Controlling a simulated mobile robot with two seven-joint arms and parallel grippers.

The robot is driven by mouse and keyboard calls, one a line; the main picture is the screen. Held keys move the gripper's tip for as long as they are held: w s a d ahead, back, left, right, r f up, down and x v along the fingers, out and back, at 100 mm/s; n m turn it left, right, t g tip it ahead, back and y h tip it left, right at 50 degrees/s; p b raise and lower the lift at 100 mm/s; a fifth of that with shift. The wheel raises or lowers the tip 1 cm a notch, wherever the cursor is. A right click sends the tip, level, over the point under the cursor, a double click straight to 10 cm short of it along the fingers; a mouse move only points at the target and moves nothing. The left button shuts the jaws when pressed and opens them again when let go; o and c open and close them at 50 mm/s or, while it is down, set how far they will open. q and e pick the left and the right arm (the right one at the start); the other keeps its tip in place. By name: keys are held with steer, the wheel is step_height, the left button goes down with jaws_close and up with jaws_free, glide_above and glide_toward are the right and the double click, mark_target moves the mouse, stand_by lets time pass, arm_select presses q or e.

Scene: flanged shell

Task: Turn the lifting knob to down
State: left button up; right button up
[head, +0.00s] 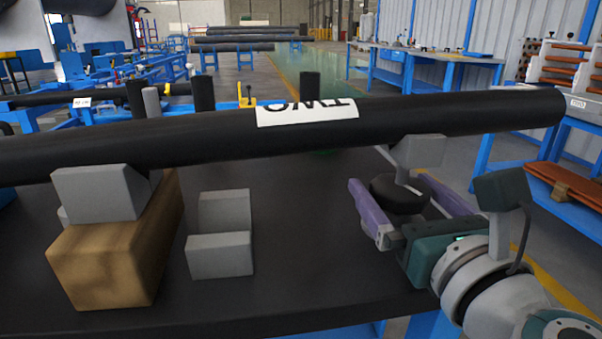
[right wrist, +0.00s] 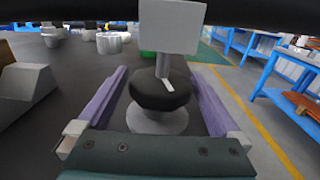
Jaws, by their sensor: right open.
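The lifting knob (head: 398,194) is a black, round-edged knob under a grey support block (head: 418,151) near the right end of the long black tube (head: 200,138). In the right wrist view the knob (right wrist: 160,91) sits on a grey round base (right wrist: 157,122), with a short white mark on its top toward the right. My right gripper (head: 390,184) is open, its purple fingers on either side of the knob. In the right wrist view, gaps show between the knob and both fingers. My left gripper is not in view.
The tube, with a white label (head: 307,112), passes just above my right gripper. A wooden block (head: 110,263) with a grey block on it and a grey stepped block (head: 221,254) stand left on the dark tabletop (head: 315,260). The tabletop between them and the gripper is clear.

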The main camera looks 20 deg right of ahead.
steer(key=shift+w, duration=0.15)
steer(key=shift+c, duration=0.2)
steer(key=shift+d, duration=0.1)
steer(key=c, duration=1.1)
steer(key=shift+y, duration=0.3)
